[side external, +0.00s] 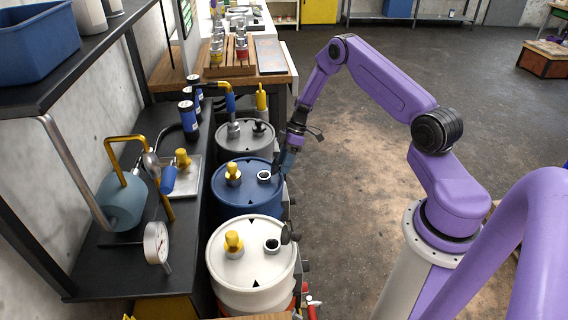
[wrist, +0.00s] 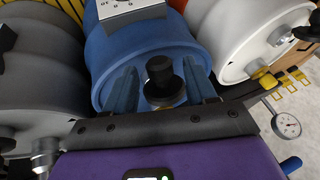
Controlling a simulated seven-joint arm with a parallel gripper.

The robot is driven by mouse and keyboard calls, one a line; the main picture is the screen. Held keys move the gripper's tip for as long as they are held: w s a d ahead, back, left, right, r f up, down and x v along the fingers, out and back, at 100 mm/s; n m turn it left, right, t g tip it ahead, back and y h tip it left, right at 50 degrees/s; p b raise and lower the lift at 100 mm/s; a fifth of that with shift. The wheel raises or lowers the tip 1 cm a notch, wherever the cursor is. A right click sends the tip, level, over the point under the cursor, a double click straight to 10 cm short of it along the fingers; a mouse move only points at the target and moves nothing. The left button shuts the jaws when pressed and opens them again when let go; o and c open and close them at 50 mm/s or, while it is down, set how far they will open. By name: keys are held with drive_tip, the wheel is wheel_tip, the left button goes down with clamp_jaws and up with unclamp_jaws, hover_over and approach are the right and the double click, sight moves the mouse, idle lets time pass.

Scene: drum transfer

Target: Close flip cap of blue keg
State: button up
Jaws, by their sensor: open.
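The blue keg (side external: 245,200) stands between a grey keg and a white keg. In the wrist view the blue keg (wrist: 150,48) fills the middle. A black round cap with a knob (wrist: 160,72) sits between my two open blue fingers (wrist: 161,90), apart from both as far as I can see. In the side view my gripper hides this cap.
The white keg (side external: 252,290) stands in front, with its own black cap (side external: 289,232) hanging open at its right edge. The grey keg (side external: 246,143) is behind. A shelf bench (side external: 120,260) runs along the left.

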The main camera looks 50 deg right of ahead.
sight(274, 165)
drive_tip(key=shift+a+f, duration=0.15)
drive_tip(key=shift+f, duration=0.1)
clamp_jaws()
drive_tip(key=shift+r, duration=0.1)
drive_tip(key=g+h, duration=0.1)
drive_tip(key=w+a+r+g+h, duration=0.1)
drive_tip(key=g+h, duration=0.1)
drive_tip(key=shift+w+a+r+m+h, duration=0.15)
drive_tip(key=shift+w+a+m+h, duration=0.15)
drive_tip(key=shift+m, duration=0.1)
drive_tip(key=g+h, duration=0.1)
drive_tip(key=w+g+h, duration=0.1)
drive_tip(key=shift+a+r+g, duration=0.2)
drive_tip(key=shift+a+g, duration=0.1)
drive_tip(key=shift+a, duration=0.05)
drive_tip(key=shift+w+a+m+g+h, duration=0.25)
drive_tip(key=shift+a+m+g+h, duration=0.15)
drive_tip(key=shift+g+h, duration=0.35)
drive_tip(key=shift+w+g+h, duration=0.1)
drive_tip(key=shift+g+h, duration=0.15)
drive_tip(key=shift+g, duration=0.1)
